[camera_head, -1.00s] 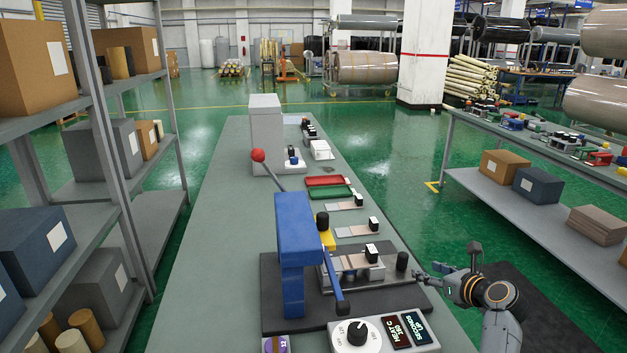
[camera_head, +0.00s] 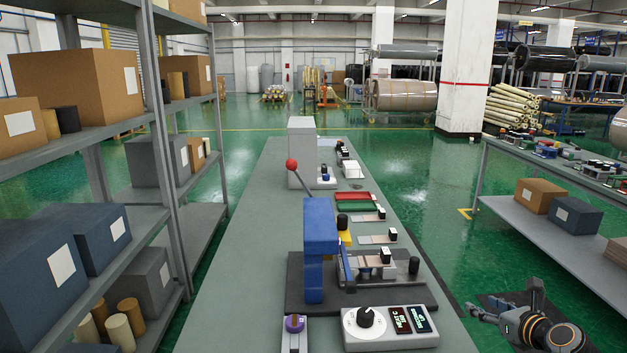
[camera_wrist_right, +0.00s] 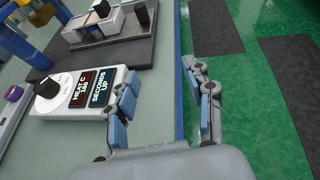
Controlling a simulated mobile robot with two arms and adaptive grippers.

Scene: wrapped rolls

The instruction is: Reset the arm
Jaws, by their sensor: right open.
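My right gripper (camera_head: 504,304) is at the lower right of the head view, beside the bench's right edge and over the floor side. In the right wrist view its two fingers (camera_wrist_right: 160,105) are spread apart with nothing between them. The bench edge shows between and beyond the fingers. The blue press (camera_head: 320,240) with its lever stands on a dark base on the bench, away from the gripper. The control box (camera_head: 390,328) with a dial and two displays sits at the front of the bench, left of the gripper. My left gripper is not in view.
A shelf rack (camera_head: 165,150) with boxes stands at the left. Another table (camera_head: 560,240) stands at the right. Green floor lies between.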

